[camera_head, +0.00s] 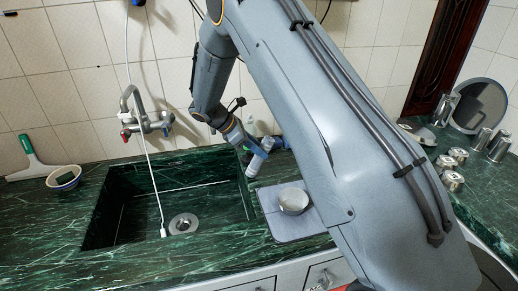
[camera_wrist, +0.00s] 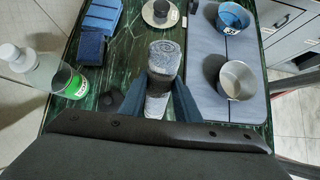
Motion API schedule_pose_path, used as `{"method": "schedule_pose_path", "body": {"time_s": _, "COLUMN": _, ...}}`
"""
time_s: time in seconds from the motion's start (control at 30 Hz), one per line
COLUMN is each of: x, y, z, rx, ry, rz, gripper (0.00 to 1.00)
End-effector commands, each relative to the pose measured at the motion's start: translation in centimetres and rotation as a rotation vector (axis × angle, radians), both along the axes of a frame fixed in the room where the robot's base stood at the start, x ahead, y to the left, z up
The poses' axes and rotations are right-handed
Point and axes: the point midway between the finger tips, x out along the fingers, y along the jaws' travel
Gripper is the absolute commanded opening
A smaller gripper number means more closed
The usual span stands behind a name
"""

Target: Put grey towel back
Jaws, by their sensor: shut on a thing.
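The grey towel (camera_wrist: 164,58) is a rolled, light grey bundle in the middle of the wrist view. My gripper (camera_wrist: 160,84) is shut on it, with one blue-grey finger on each side. In the head view my gripper (camera_head: 254,147) is at the right rear of the sink, and the pale towel (camera_head: 257,162) shows below it. Whether the towel touches the counter cannot be told. Part of the towel is hidden by the fingers.
A grey mat (camera_wrist: 205,45) carries a blue cup (camera_wrist: 232,18) and a metal bowl (camera_wrist: 238,80) to the right. A bottle with a green label (camera_wrist: 68,82), blue blocks (camera_wrist: 90,48) and a saucer (camera_wrist: 147,14) stand nearby. The sink (camera_head: 150,215) lies left of my gripper.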

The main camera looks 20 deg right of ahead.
Motion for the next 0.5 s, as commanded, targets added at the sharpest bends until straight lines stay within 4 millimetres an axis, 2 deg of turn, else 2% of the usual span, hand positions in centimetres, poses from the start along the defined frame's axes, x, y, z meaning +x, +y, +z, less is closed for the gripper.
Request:
{"method": "schedule_pose_path", "body": {"time_s": 0.17, "x": 0.0, "y": -0.01, "z": -0.36, "rx": 0.0, "ry": 0.001, "rz": -0.001, "gripper": 0.07}}
{"method": "schedule_pose_path", "body": {"time_s": 0.2, "x": -0.01, "y": -0.01, "z": -0.36, "rx": 0.0, "ry": 0.001, "rz": -0.001, "gripper": 0.33}}
{"method": "schedule_pose_path", "body": {"time_s": 0.3, "x": -0.02, "y": -0.01, "z": -0.31, "rx": 0.0, "ry": 0.001, "rz": -0.001, "gripper": 0.48}}
{"method": "schedule_pose_path", "body": {"time_s": 0.5, "x": -0.01, "y": -0.01, "z": -0.3, "rx": 0.0, "ry": 0.001, "rz": -0.001, "gripper": 0.48}}
